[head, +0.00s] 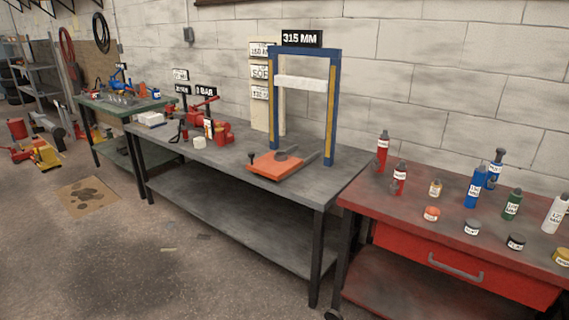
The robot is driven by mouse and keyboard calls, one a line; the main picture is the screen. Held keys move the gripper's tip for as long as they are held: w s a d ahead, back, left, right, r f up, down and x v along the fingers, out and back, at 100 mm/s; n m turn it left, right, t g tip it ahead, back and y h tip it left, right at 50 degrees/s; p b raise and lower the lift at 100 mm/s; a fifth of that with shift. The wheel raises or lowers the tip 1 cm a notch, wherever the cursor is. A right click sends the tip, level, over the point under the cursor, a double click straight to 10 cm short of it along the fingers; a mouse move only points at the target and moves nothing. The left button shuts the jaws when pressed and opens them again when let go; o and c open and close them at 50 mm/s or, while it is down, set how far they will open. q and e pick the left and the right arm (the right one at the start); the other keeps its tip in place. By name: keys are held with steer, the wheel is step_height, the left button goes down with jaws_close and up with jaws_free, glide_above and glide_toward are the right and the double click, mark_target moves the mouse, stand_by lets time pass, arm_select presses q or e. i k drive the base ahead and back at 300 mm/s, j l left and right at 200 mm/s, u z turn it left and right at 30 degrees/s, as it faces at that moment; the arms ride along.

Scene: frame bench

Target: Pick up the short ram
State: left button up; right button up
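Several labelled cylinders stand on the red bench (352,196) at the right. Two are red, a rear red cylinder (382,154) and a front red cylinder (399,180). A blue cylinder (474,190), a green cylinder (512,207) and a white cylinder (556,213) stand further right. Another blue cylinder (494,172) stands behind the first blue one. The labels are too small to read surely, so I cannot tell which is the short ram. Neither of my grippers is in view.
Low round caps, one orange (432,213), one black (516,242), sit among the cylinders. A blue frame (331,110) under a "315 MM" sign (301,39) stands on the grey bench (225,160), behind an orange plate (270,165). Floor in front is mostly clear.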

mark_target(397, 187)
steer(key=z, duration=0.6)
steer(key=i+z, duration=0.1)
steer(key=z, duration=0.25)
steer(key=i+j+z, duration=0.15)
steer(key=z, duration=0.2)
steer(key=i+j+z, duration=0.1)
steer(key=z, duration=0.25)
steer(key=i+j+z, duration=0.25)
steer(key=j+z, duration=0.25)
steer(key=j, duration=0.2)
steer(key=i+j+z, duration=0.1)
steer(key=j, duration=0.25)
steer(key=i+j, duration=0.15)
steer(key=j, duration=0.25)
steer(key=z, duration=0.05)
